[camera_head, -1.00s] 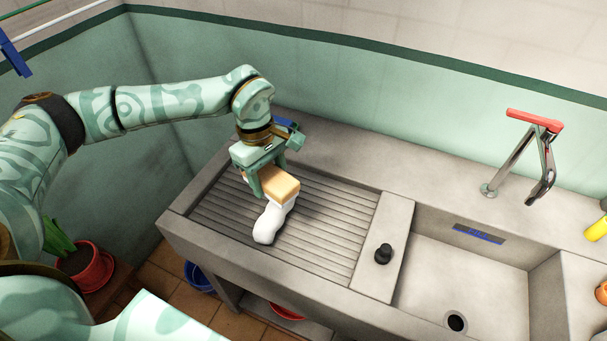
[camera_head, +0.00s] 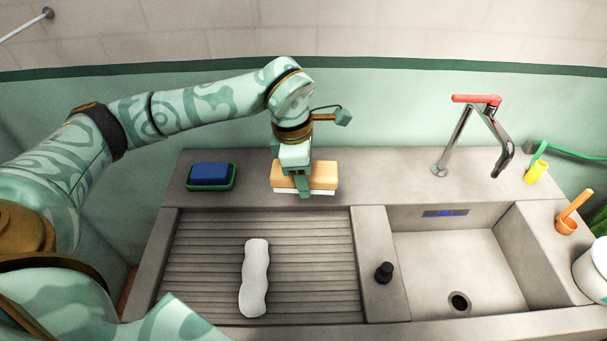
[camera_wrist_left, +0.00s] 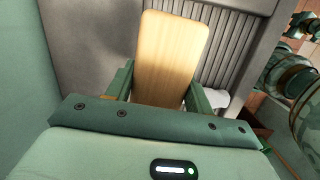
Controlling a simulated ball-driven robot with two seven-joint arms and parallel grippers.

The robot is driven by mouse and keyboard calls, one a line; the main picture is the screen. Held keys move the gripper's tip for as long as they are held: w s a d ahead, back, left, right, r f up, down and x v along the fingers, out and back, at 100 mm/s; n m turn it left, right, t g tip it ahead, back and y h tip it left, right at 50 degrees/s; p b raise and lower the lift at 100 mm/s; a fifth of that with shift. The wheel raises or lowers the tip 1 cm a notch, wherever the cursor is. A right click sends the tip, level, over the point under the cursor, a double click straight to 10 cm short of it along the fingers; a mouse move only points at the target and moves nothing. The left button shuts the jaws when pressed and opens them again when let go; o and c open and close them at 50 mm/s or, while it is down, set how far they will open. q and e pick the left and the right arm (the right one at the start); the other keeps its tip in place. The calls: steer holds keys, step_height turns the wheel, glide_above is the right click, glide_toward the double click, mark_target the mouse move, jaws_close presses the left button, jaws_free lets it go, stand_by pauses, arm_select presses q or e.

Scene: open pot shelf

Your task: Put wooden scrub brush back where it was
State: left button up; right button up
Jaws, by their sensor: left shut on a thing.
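The wooden scrub brush (camera_head: 322,176) has a light wood block with white bristles below it. It is at the back ledge of the sink unit, above the ribbed drainboard. My left gripper (camera_head: 304,190) is shut on the brush from above. In the left wrist view the wood block (camera_wrist_left: 170,55) shows between the two fingers (camera_wrist_left: 158,90). I cannot tell whether the bristles touch the ledge.
A blue sponge (camera_head: 210,173) sits in a green dish on the ledge to the left. A white cloth-like item (camera_head: 254,278) lies on the drainboard (camera_head: 310,260). A black plug (camera_head: 384,271), a red-handled tap (camera_head: 478,130) and the basin are to the right.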

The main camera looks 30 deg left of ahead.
arm_select(q)
steer(key=shift+a+n, duration=0.1)
steer(key=shift+n, duration=0.2)
steer(key=shift+w+a+f, duration=0.1)
steer(key=shift+w+f, duration=0.05)
steer(key=shift+f, duration=0.05)
steer(key=w+a+f+b, duration=0.4)
steer(key=w+a+f, duration=0.4)
steer(key=shift+w+a+f, duration=0.25)
steer(key=shift+a, duration=0.15)
steer(key=shift+w+a+f, duration=0.1)
steer(key=shift+a+f, duration=0.05)
steer(key=shift+w+a+f, duration=0.1)
steer(key=shift+a+f, duration=0.05)
steer(key=shift+f, duration=0.05)
step_height(320, 180, down, 4)
steer(key=shift+w+a+r+b, duration=0.15)
steer(key=shift+b, duration=0.8)
steer(key=shift+r, duration=0.1)
arm_select(e)
steer(key=shift+g, duration=0.3)
steer(key=f, duration=0.2)
steer(key=s+f, duration=0.1)
steer(key=f, duration=0.2)
steer(key=shift+s+d+f, duration=0.15)
steer(key=shift+d+f, duration=0.05)
steer(key=shift+f, duration=0.1)
steer(key=shift+d, duration=0.1)
